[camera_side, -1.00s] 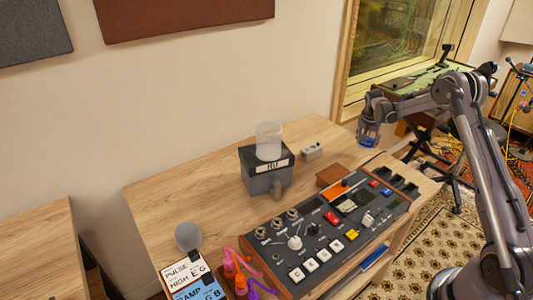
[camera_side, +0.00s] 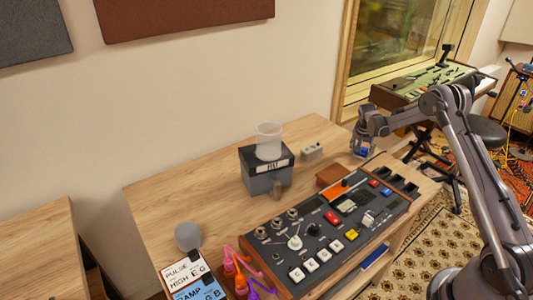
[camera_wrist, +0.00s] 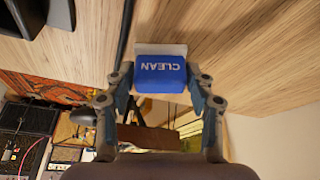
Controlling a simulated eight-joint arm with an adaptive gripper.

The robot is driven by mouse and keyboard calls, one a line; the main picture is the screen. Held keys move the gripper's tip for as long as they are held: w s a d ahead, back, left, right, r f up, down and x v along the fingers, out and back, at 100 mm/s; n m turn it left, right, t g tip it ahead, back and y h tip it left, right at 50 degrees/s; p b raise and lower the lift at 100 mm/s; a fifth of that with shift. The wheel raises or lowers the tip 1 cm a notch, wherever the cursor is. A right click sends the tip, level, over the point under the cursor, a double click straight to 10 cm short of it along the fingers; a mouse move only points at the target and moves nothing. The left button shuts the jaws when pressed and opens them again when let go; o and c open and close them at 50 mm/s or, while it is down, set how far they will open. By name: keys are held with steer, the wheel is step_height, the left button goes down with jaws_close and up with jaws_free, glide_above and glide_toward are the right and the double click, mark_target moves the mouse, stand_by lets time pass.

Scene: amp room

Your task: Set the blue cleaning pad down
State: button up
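The blue cleaning pad (camera_wrist: 160,75) shows in the middle of the wrist view, with upside-down "CLEAN" lettering and a pale layer along its upper edge. My gripper (camera_wrist: 161,85) has one finger at each side of it and is shut on it. In the side view my gripper (camera_side: 361,143) is at the right end of the wooden desk (camera_side: 210,200), pointing down. The pad shows there as a small blue patch (camera_side: 360,153) between the fingertips. I cannot tell whether the pad touches the desk top.
A control console (camera_side: 325,235) with knobs and coloured buttons stands along the desk's front. A small brown block (camera_side: 331,174), a grey-white box (camera_side: 312,151) and a dark labelled box (camera_side: 265,172) with a translucent cup (camera_side: 268,141) stand left of my gripper. The desk's back left is clear.

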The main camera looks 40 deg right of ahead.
steer(key=shift+o, duration=0.3)
steer(key=shift+r, duration=0.2)
steer(key=v, duration=1.2)
steer(key=s+a+r+n+t+y, duration=0.1)
steer(key=s+a+r+n, duration=0.2)
steer(key=a+r, duration=0.5)
steer(key=s+a+r+n+t, duration=0.25)
steer(key=s+a+r, duration=0.2)
steer(key=a, duration=0.65)
steer(key=s+a+n+t+y, duration=0.2)
steer(key=s+a+n, duration=0.6)
steer(key=s+a, duration=0.7)
steer(key=shift+s+f+y, duration=0.25)
steer(key=shift+f+y, duration=0.15)
steer(key=shift+y, duration=0.2)
steer(key=shift+a, duration=0.1)
